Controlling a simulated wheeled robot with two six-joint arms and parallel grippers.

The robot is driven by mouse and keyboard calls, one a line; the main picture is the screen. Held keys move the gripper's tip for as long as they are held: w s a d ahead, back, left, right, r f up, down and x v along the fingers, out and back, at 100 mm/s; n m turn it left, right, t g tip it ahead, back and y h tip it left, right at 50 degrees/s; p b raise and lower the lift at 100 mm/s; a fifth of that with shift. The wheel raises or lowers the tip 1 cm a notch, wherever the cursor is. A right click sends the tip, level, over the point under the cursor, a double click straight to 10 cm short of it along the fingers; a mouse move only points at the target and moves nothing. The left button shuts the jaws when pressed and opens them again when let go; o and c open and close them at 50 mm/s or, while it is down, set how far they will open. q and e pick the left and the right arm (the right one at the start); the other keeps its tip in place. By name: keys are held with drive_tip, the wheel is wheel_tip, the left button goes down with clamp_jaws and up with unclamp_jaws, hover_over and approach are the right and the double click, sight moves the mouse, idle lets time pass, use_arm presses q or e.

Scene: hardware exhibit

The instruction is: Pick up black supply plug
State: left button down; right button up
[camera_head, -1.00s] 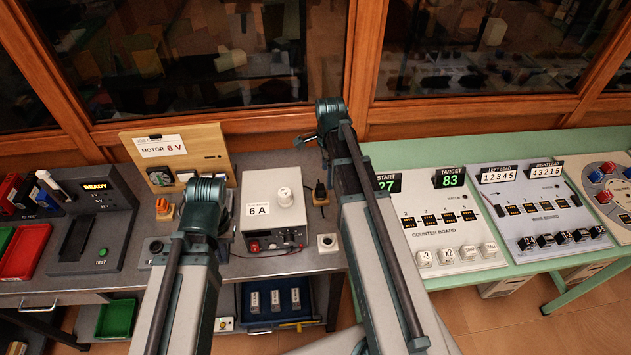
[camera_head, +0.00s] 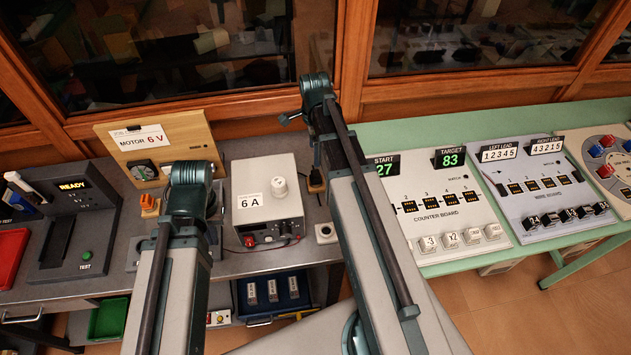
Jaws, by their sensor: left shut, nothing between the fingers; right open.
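A small black plug (camera_head: 316,183), which looks like the supply plug, stands on the grey bench at the right side of the white 6 A power supply (camera_head: 258,186). My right arm passes close beside it on the right. My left arm stands left of the power supply, in front of the wooden motor board.
An orange plug (camera_head: 149,205) stands below the wooden MOTOR 6 V board (camera_head: 195,132). A dark tester (camera_head: 78,222) reading READY is at the left. A counter board (camera_head: 450,205) and wire board (camera_head: 550,190) sit on the green table. A blue tray (camera_head: 272,294) lies under the bench.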

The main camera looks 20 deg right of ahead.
drive_tip(key=b, duration=0.4)
hover_over(316, 173)
drive_tip(key=f, duration=0.5)
drive_tip(key=shift+s+a+f, duration=0.15)
drive_tip(key=shift+a+f, duration=0.1)
use_arm(q)
wheel_tip(316, 173, down, 5)
drive_tip(key=shift+f, duration=0.2)
wheel_tip(316, 173, down, 5)
drive_tip(key=b, duration=0.5)
drive_tip(key=shift+f, duration=0.15)
use_arm(e)
drive_tip(key=f, duration=0.5)
drive_tip(key=shift+d+f, duration=0.1)
drive_tip(key=shift+d, duration=0.1)
clamp_jaws()
